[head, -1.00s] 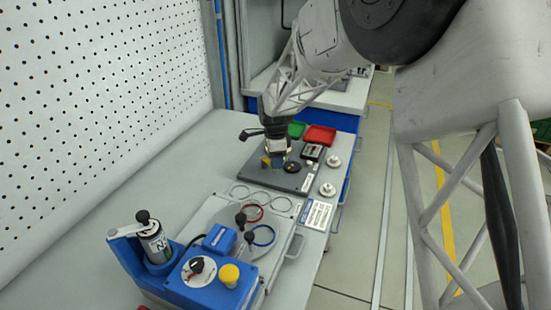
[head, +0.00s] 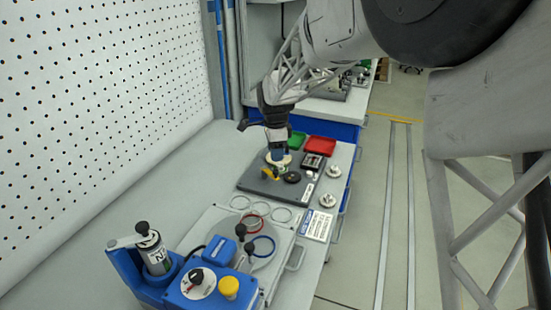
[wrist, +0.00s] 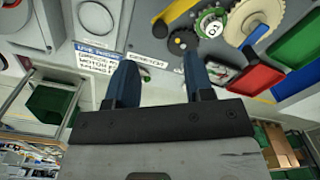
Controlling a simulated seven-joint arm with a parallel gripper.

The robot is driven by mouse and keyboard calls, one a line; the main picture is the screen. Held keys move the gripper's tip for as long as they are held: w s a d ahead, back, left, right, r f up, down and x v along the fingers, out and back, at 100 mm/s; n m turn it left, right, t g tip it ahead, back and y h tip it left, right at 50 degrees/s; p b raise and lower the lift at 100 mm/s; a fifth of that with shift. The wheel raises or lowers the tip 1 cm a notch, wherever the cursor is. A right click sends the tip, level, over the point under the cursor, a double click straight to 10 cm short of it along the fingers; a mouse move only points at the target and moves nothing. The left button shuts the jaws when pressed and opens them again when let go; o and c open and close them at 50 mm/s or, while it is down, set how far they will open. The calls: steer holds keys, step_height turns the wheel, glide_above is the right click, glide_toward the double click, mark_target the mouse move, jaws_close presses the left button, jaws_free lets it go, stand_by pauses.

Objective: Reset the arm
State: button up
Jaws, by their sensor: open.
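My gripper (head: 277,152) is above the dark board (head: 250,183) on the bench, pointing down in the head view. In the wrist view my gripper (wrist: 161,72) shows two blue fingers spread apart with nothing between them. On the board are a beige gear (wrist: 243,16), a green and white gear (wrist: 209,24), a yellow part (head: 270,173) and a dark round part (head: 292,177). The gripper partly covers the beige gear in the head view.
A green tray (head: 297,140) and a red tray (head: 320,145) lie behind the board. Two metal round pieces (head: 328,200) stand along the bench's right edge. A blue device (head: 205,285) with a yellow knob is in front. A perforated wall (head: 90,110) bounds the left.

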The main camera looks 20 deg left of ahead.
steer(key=shift+r, duration=0.3)
steer(key=shift+d, duration=0.1)
steer(key=shift+d+r, duration=0.2)
steer(key=shift+d, duration=0.05)
steer(key=s+d+r+n, duration=0.2)
steer(key=s+d+r, duration=0.2)
steer(key=d, duration=0.5)
steer(key=s+d+r+n+t, duration=0.1)
steer(key=s+d+r, duration=0.3)
steer(key=d, duration=0.6)
steer(key=s+d+r+n, duration=0.2)
steer(key=s+d+r, duration=0.2)
steer(key=d, duration=0.5)
steer(key=s+d+f+n, duration=0.1)
steer(key=s+d+n, duration=0.2)
steer(key=s+d, duration=0.6)
steer(key=s+d+f+n+t, duration=0.1)
steer(key=s+d+n, duration=0.2)
steer(key=s+d, duration=0.7)
steer(key=s, duration=0.5)
steer(key=shift+s+f+t, duration=0.3)
steer(key=shift+s, duration=0.05)
